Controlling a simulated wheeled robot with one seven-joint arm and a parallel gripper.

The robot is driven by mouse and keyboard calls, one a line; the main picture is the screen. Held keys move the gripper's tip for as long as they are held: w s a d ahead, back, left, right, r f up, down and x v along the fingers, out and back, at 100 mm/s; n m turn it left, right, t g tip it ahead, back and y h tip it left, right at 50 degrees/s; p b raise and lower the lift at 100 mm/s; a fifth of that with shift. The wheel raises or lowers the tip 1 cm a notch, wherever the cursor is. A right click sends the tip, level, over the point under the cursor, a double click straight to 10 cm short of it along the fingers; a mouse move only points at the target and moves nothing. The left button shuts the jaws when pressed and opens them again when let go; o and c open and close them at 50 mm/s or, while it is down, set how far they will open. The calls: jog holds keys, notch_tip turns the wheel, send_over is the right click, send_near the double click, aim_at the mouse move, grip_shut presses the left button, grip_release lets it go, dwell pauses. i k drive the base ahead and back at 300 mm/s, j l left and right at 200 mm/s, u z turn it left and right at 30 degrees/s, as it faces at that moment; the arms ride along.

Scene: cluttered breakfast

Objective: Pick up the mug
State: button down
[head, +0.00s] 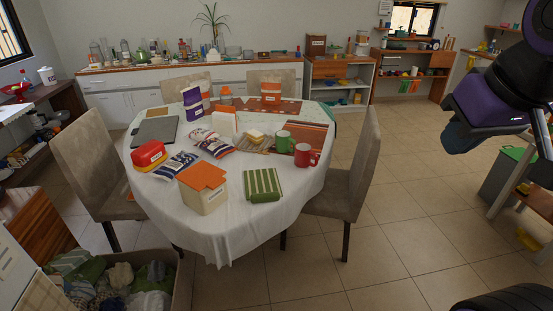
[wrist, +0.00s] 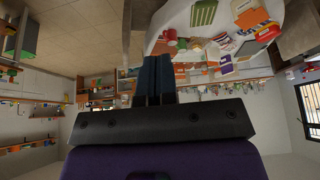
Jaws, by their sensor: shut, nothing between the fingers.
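Two mugs stand on the round white-clothed table (head: 225,228) in the head view. A red mug (head: 304,156) is near the table's right edge, and a green mug (head: 282,142) stands just behind it to the left. In the upside-down wrist view the red mug (wrist: 170,37) and the green mug (wrist: 182,44) show small and far off near the top. My gripper (wrist: 153,58) is shut and empty, its two dark blue fingers together. In the head view it hangs in the air at the upper right, well apart from the table and both mugs.
A chair (head: 350,185) stands close at the table's right side. The tiled floor (head: 415,200) right of it is clear.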

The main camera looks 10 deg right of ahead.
aim_at(283, 139)
jog(key=i+l+u, duration=0.4)
jog(key=i+l, duration=0.15)
jog(key=i+l+u, duration=0.15)
jog(key=i+l, duration=0.15)
jog(key=i+l+u, duration=0.2)
jog(key=l, duration=0.2)
jog(key=i+l+u, duration=0.2)
jog(key=l, duration=0.2)
jog(key=i+l+u, duration=0.2)
jog(key=l, duration=0.25)
